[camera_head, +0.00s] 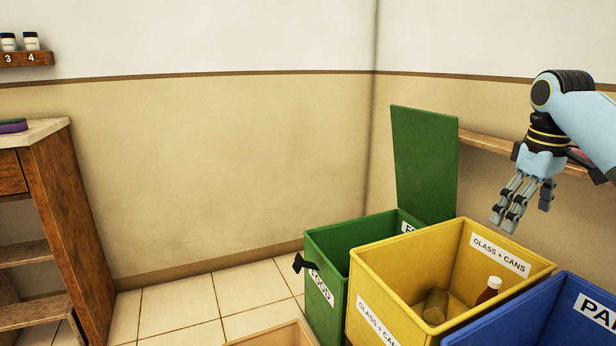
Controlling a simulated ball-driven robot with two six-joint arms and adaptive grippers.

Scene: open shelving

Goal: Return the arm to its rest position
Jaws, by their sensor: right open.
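My right arm (590,125) comes in from the right edge. My right gripper (522,207) points down above the back right of the yellow bin (450,238), with its fingers apart and nothing between them. My left gripper does not show.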

